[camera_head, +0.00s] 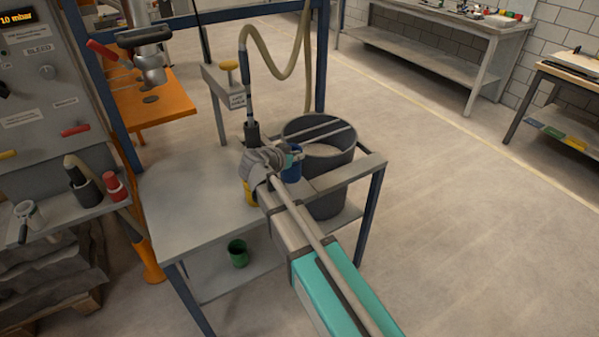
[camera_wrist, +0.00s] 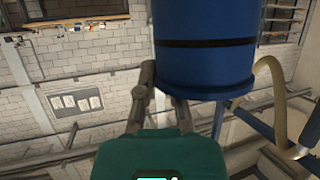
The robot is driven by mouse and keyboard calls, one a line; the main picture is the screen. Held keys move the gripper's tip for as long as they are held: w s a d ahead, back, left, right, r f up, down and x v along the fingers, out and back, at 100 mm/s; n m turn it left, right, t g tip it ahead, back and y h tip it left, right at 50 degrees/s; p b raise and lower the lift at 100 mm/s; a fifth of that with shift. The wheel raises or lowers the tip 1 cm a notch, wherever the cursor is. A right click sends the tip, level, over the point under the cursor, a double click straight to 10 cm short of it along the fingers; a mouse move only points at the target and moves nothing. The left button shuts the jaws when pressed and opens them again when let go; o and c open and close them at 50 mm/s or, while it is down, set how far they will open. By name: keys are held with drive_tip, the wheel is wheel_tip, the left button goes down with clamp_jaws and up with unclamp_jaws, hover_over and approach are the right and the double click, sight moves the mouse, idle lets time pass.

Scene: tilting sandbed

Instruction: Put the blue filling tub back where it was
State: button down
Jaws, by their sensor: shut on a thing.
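The blue filling tub (camera_wrist: 204,62) fills the upper middle of the wrist view, with a dark band around it and a rim at its lower edge in that picture. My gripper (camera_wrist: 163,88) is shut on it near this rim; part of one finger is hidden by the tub. In the head view the blue tub (camera_head: 292,171) shows beside my gripper (camera_head: 287,158), partly covered by my wrist, next to the large bin. Whether it touches the bench is not clear.
A grey bin (camera_head: 335,180) of pale material stands right of the tub, with bars across its top. A yellow tub (camera_head: 250,195) is partly hidden by my arm. A green tub (camera_head: 238,253) stands on the lower shelf. The bench top (camera_head: 190,200) is clear at left.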

sight(299, 166)
drive_tip(key=shift+w+d+f+b, duration=0.15)
drive_tip(key=shift+w+f+b, duration=0.85)
drive_tip(key=shift+w+f, duration=0.3)
drive_tip(key=shift+s, duration=0.1)
drive_tip(key=shift+f, duration=0.15)
drive_tip(key=shift+w+f+b, duration=0.4)
drive_tip(key=shift+f+b, duration=0.15)
drive_tip(key=shift+b, duration=0.05)
drive_tip(key=shift+f+b, duration=1.4)
drive_tip(key=c, duration=0.8)
unclamp_jaws()
